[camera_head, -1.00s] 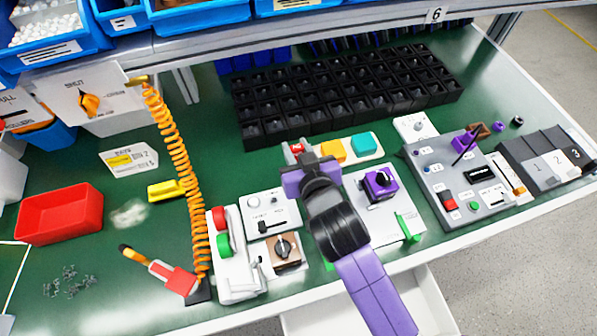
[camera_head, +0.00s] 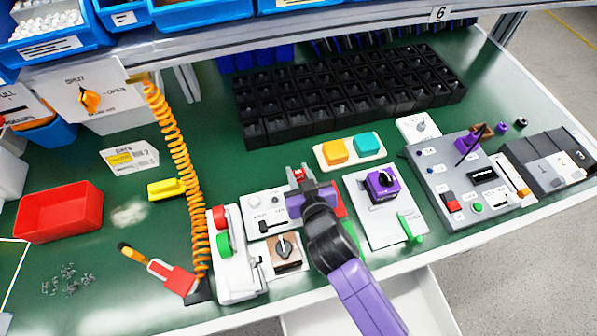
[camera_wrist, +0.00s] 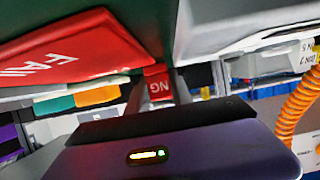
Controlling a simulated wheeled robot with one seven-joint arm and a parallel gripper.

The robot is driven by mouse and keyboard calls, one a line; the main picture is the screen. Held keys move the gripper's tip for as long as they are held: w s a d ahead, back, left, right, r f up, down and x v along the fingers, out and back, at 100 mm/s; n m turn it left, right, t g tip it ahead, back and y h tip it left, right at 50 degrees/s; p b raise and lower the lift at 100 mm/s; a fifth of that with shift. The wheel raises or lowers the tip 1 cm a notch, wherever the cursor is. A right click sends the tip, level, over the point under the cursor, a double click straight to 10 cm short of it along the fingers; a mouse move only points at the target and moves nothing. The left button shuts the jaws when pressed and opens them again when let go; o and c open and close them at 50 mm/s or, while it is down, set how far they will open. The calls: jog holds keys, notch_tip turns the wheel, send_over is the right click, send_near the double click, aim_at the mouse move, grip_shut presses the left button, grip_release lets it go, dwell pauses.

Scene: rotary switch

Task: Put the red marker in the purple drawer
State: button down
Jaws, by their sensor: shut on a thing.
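My gripper (camera_head: 300,180) is shut on a small red block marked NG, the red marker (camera_head: 299,173), above the table's front middle. In the wrist view, the red marker (camera_wrist: 158,84) sits between the two fingers. The white holder (camera_head: 321,157) behind it carries an orange block (camera_head: 335,150) and a teal block (camera_head: 367,144). An open white drawer (camera_head: 425,300) juts out below the table's front edge, partly hidden by my arm. I see no drawer that is clearly purple.
A red plate (camera_wrist: 70,55) lettered FAIL is close to my gripper in the wrist view. A purple rotary switch (camera_head: 382,184) stands to the right on a white panel. A knob panel (camera_head: 284,252) and a red-and-green button box (camera_head: 235,255) are to the left. Black bins (camera_head: 340,95) line the back.

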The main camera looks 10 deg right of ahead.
jog(key=shift+f, duration=0.2)
jog(key=c, duration=1.1)
grip_release()
jog(key=shift+r, duration=0.1)
jog(key=shift+c, duration=0.2)
jog(key=shift+r, duration=0.2)
jog(key=shift+s, duration=0.35)
jog(key=b+v, duration=0.1)
jog(key=v, duration=1)
jog(key=shift+s+d+r, duration=0.1)
jog(key=shift+r, duration=0.1)
